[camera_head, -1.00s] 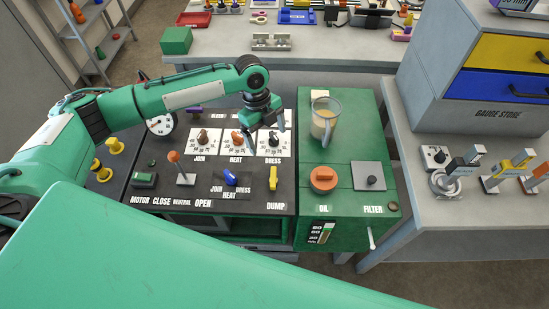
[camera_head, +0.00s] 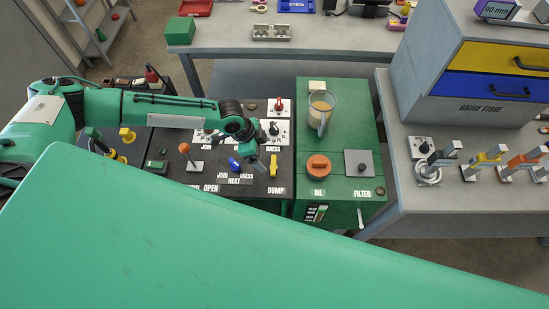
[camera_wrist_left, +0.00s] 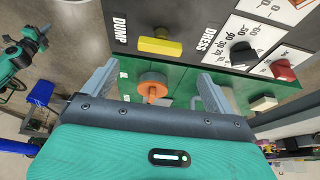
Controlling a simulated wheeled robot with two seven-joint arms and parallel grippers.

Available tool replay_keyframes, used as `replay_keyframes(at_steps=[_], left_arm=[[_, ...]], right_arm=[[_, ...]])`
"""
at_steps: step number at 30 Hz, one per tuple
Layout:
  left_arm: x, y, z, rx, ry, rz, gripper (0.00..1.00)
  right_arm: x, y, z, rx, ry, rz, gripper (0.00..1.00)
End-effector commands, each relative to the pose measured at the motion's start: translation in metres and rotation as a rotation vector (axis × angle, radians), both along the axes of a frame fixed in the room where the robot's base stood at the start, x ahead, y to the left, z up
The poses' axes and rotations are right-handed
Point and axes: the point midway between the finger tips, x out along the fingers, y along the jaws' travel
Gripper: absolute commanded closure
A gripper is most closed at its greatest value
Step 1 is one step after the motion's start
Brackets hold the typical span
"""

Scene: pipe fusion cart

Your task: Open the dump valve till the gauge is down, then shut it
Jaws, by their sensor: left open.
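The dump valve's yellow lever (camera_head: 273,165) stands above the DUMP label on the black panel, lying roughly front to back. My left gripper (camera_head: 257,164) is open and empty, just left of the lever in the head view. In the left wrist view the lever (camera_wrist_left: 160,46) lies ahead of the spread fingers (camera_wrist_left: 155,88), roughly between them, and appears apart from both. The white dials (camera_head: 274,132) with knobs are partly hidden behind my left arm; no gauge needle is readable. My right gripper is not in view.
A blue selector (camera_head: 234,164) and an orange-topped lever (camera_head: 185,148) stand left of the dump lever. To the right, the green tank has an orange OIL cap (camera_head: 318,166), a jug (camera_head: 321,112) and a filter plate (camera_head: 358,162).

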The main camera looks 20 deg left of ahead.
Motion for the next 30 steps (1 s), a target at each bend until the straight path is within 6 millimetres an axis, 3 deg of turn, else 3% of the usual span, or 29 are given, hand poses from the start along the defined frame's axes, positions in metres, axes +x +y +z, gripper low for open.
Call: replay_keyframes(at_steps=[9,15,28,30], left_arm=[[0.005,-0.020,-0.048,0.001,0.002,-0.001,0.10],[0.008,-0.027,-0.067,0.001,0.001,0.000,0.10],[0.009,-0.029,-0.074,0.001,0.001,0.000,0.10],[0.009,-0.029,-0.074,0.001,0.001,0.000,0.24]], right_arm=[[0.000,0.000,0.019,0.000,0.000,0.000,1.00],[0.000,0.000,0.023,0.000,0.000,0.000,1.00],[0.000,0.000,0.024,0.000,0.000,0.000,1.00],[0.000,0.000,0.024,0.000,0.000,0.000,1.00]])
